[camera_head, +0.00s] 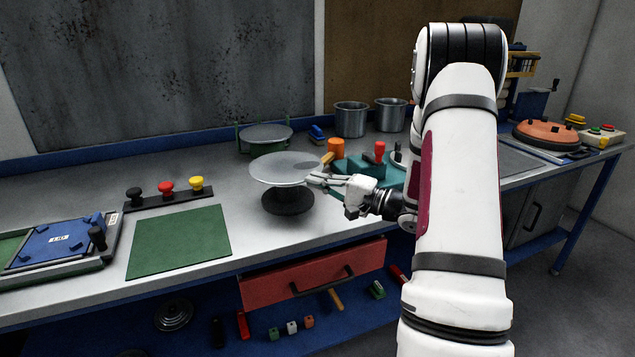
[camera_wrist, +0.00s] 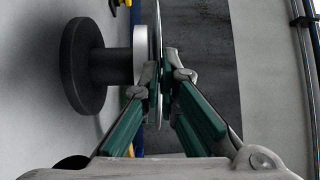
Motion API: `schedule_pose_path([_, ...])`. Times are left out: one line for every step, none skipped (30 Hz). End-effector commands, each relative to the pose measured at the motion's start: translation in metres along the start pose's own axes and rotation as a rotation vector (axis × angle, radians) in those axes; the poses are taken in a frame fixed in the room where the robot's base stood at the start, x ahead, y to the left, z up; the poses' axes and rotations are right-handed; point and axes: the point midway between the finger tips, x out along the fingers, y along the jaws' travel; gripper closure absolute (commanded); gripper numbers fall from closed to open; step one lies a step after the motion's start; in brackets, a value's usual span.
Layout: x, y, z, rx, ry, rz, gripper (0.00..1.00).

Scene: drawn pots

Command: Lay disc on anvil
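The disc (camera_head: 283,170) is a thin, round, light grey plate. It lies about level above the anvil (camera_head: 287,203), which has a dark round base. My gripper (camera_head: 318,181) is at the disc's right edge, its fingers pinching the rim. In the wrist view the disc (camera_wrist: 156,40) shows edge-on between the fingertips (camera_wrist: 161,78). There the anvil (camera_wrist: 84,65) shows its dark base, dark stem and pale top. The pale top is right beside the disc's underside; I cannot tell whether they touch.
A green stand with a round grey top (camera_head: 265,134) is behind. An orange-headed mallet (camera_head: 335,149) and a teal block with a red knob (camera_head: 379,152) are close behind my gripper. A green mat (camera_head: 180,241) lies left. Two metal pots (camera_head: 351,119) stand at the back.

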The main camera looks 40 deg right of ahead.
Motion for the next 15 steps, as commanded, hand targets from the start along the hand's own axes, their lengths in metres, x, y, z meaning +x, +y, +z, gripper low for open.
schedule_pose_path([0.0,0.0011,-0.0002,-0.001,0.0,-0.001,1.0])
schedule_pose_path([0.0,0.0015,-0.0002,-0.001,0.0,-0.001,1.0])
schedule_pose_path([0.0,0.0022,-0.0002,-0.001,0.0,-0.001,1.0])
schedule_pose_path([-0.0001,0.0027,-0.0002,-0.001,0.0,-0.001,1.0])
schedule_pose_path([-0.0001,0.0032,-0.0002,-0.001,0.0,-0.001,1.0])
schedule_pose_path([-0.0002,0.0038,-0.0002,-0.001,0.0,-0.001,1.0])
schedule_pose_path([-0.0002,0.0043,-0.0002,-0.001,0.0,-0.001,1.0])
schedule_pose_path([-0.0002,0.0049,-0.0002,-0.001,0.0,-0.001,1.0])
schedule_pose_path([-0.0003,0.0055,-0.0002,-0.001,0.0,-0.001,1.0])
schedule_pose_path([-0.0003,0.006,-0.0002,-0.001,0.0,-0.001,1.0])
schedule_pose_path([-0.0004,0.0065,-0.0002,-0.001,0.0,-0.001,1.0])
schedule_pose_path([-0.0005,0.0067,-0.0001,-0.001,0.0,-0.001,1.0])
schedule_pose_path([-0.0005,0.0062,-0.0001,-0.001,0.0,-0.001,1.0])
schedule_pose_path([-0.0006,0.0061,-0.0001,-0.001,0.0,-0.001,1.0])
schedule_pose_path([-0.0006,0.006,0.0,-0.001,0.0,-0.001,0.95])
